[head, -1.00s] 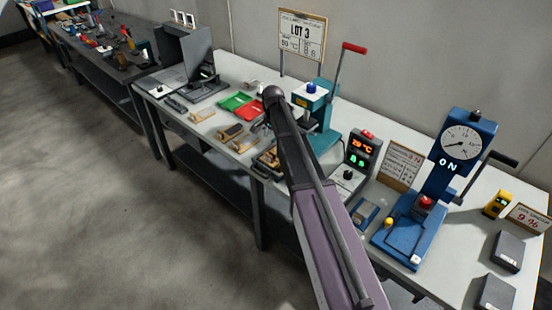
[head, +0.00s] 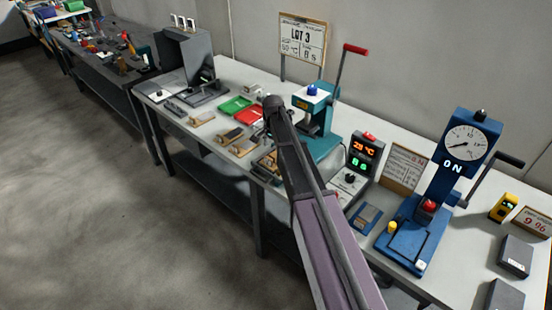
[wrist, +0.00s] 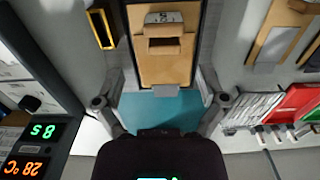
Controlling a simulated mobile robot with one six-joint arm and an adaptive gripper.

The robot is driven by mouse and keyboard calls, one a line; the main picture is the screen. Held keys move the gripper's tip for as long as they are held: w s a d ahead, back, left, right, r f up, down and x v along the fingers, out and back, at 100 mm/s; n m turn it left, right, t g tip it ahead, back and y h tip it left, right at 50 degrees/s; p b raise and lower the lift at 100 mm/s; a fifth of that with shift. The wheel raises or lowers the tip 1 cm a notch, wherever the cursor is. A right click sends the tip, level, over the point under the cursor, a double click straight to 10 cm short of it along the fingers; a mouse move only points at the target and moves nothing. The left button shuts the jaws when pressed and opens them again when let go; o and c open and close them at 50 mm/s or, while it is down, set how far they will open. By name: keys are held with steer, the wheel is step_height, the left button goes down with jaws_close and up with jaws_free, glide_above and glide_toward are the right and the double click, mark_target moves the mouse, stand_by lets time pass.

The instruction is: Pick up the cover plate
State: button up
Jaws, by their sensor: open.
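In the wrist view a tan plate (wrist: 165,68) in a dark frame lies between my fingers. It carries a small raised tan block with a dark slot and a grey tab at its near edge; I take it to be the cover plate, but cannot be sure. My gripper (wrist: 161,100) is open, one finger on each side of the plate's near end, with nothing held. I cannot tell how high the fingers are above it. A teal surface (wrist: 160,110) shows just nearer than the plate. In the head view my arm hides the gripper.
A teal press (head: 320,118) with a red-handled lever stands behind my arm. A lit display box (head: 361,160) and a blue gauge press (head: 440,195) stand to the right. A red tray (head: 249,114), a green tray (head: 234,105) and tan pieces (head: 229,135) lie left.

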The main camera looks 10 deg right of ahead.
mark_target(273, 156)
steer(key=shift+w+a+f+b, duration=0.1)
steer(key=shift+f+b, duration=1.15)
steer(key=shift+f, duration=0.05)
steer(key=shift+w+a+f+b, duration=0.1)
steer(key=shift+f+b, duration=1.1)
steer(key=shift+f, duration=0.1)
steer(key=c, duration=1.2)
steer(key=shift+r, duration=0.1)
steer(key=shift+c, duration=0.2)
step_height(273, 156, up, 3)
steer(key=p, duration=0.3)
steer(key=shift+r, duration=0.15)
steer(key=s+r+p, duration=0.1)
steer(key=s+p, duration=0.1)
steer(key=s, duration=1.4)
steer(key=shift+r, duration=0.3)
